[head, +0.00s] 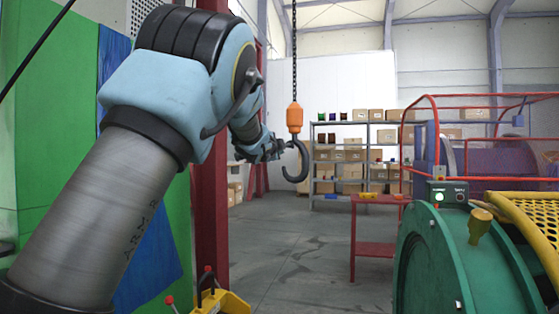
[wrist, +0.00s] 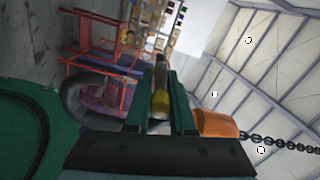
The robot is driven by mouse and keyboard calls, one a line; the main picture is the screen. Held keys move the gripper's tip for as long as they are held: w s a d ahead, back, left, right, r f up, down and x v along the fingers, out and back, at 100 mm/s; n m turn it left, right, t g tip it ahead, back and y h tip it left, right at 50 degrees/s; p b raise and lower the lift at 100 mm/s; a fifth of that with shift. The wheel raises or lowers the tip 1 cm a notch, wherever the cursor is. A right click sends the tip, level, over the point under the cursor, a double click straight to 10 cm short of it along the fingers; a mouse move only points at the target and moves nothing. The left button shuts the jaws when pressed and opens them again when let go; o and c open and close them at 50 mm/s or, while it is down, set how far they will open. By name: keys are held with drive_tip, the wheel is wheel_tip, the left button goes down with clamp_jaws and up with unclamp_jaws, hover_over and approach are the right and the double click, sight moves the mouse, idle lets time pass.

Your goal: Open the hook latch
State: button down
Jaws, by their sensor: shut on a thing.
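A dark crane hook (head: 296,172) hangs below an orange block (head: 295,117) on a chain. In the wrist view the hook (wrist: 78,100) curves out at the left and the orange block (wrist: 215,123) is at the right. My gripper (head: 280,147) reaches the hook from the left at its throat. In the wrist view my gripper (wrist: 160,84) has its two green fingers close around a narrow yellowish piece, which appears to be the hook latch (wrist: 160,101). The fingers partly cover the latch, and its angle to the hook is unclear.
The chain (head: 294,45) runs up from the block. A red column (head: 211,220) stands beside my arm at the left. A green machine (head: 430,260) stands at lower right, a red table (head: 374,249) behind it. Shelves with boxes (head: 350,160) are farther back. The floor between is clear.

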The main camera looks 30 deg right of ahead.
drive_tip(key=shift+r+m+b, duration=0.1)
drive_tip(key=shift+m+b, duration=0.3)
drive_tip(key=shift+m, duration=0.1)
drive_tip(key=c, duration=0.8)
unclamp_jaws()
drive_tip(key=shift+o, duration=0.2)
drive_tip(key=shift+s, duration=0.1)
drive_tip(key=b+v, duration=0.5)
drive_tip(key=v, duration=0.5)
drive_tip(key=shift+s+a+b, duration=0.25)
drive_tip(key=shift+a+b, duration=0.05)
drive_tip(key=shift+b, duration=0.1)
